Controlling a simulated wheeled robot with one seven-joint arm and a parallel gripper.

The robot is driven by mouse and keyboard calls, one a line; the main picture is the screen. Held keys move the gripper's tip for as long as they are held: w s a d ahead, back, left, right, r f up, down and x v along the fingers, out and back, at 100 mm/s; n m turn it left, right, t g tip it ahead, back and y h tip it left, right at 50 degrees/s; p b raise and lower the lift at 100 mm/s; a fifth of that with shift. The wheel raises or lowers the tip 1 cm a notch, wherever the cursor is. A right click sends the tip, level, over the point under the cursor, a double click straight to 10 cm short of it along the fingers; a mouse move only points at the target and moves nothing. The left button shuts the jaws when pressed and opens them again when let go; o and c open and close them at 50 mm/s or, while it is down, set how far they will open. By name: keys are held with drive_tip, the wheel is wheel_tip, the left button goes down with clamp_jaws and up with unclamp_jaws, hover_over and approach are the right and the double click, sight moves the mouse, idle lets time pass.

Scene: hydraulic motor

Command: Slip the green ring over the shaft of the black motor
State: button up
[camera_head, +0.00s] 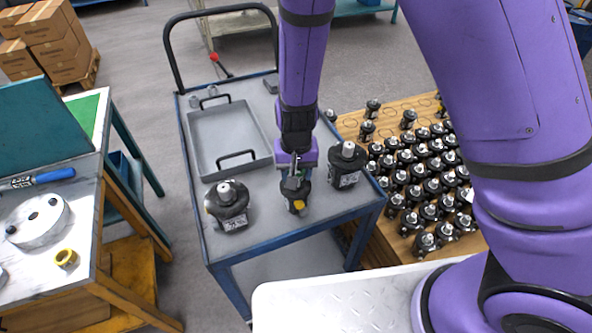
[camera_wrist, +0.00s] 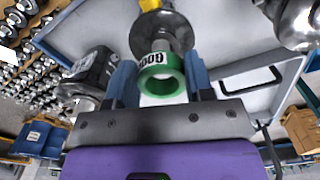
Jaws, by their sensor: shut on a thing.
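My gripper (camera_wrist: 161,88) has its two blue fingers on either side of the green ring (camera_wrist: 160,92) and is shut on it. The ring's open hole faces the wrist camera. A black motor (camera_head: 347,170) with an upright silver shaft stands to the right, apart from the ring.
Another motor (camera_head: 228,207) with a shiny body stands left on the blue cart (camera_head: 260,237). A grey tray (camera_head: 205,140) with handles lies behind. A wooden table (camera_head: 385,247) with many small motors is at right. A yellow ring (camera_head: 66,258) lies on the left bench.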

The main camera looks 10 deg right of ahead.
drive_tip(key=shift+f, duration=1.5)
drive_tip(key=o, duration=1)
drive_tip(key=shift+r, duration=3)
